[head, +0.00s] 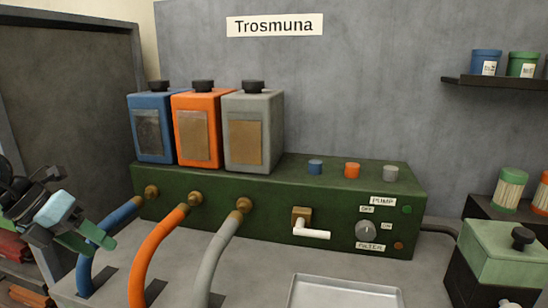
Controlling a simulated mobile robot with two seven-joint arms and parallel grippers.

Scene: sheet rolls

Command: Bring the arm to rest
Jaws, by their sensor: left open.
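My left gripper (88,238) is at the left edge of the head view, with dark links, a pale blue block and green fingers. My right gripper is not in view.
A green pump box (270,215) stands on the grey bench, bearing blue (150,105), orange (198,101) and grey (262,103) canisters. Orange (150,250) and grey (213,262) hoses hang in front. A metal tray (343,293) lies front centre. A green-lidded box (502,250) stands right.

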